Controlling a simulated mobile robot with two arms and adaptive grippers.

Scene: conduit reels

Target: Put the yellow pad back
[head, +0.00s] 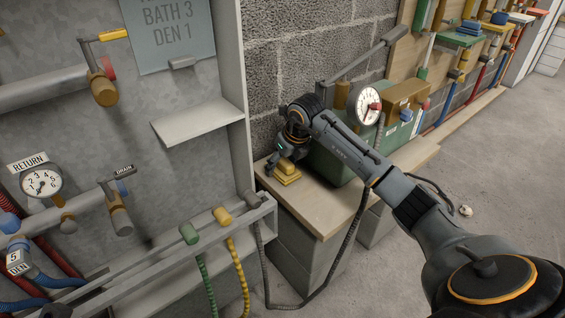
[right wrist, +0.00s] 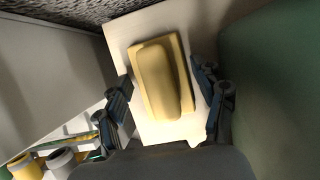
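The yellow pad (head: 286,173) lies on the left end of the light wooden bench top (head: 322,221). The right wrist view shows the pad (right wrist: 163,80) as a flat yellow base with a rounded raised block on top. My right gripper (head: 284,160) is over the pad, pointing down. Its two fingers stand apart on either side of the pad, with pale bench surface visible between pad and fingers in the right wrist view. I cannot tell its exact height above the bench. My left gripper is not in view.
A green box (head: 333,153) with a gauge (head: 366,105) stands right beside my right gripper. A bare shelf (head: 197,122) juts from the grey wall panel. A metal rail (head: 170,253) with hoses is at front left. A dark hose hangs along the bench front. Floor at right is mostly clear.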

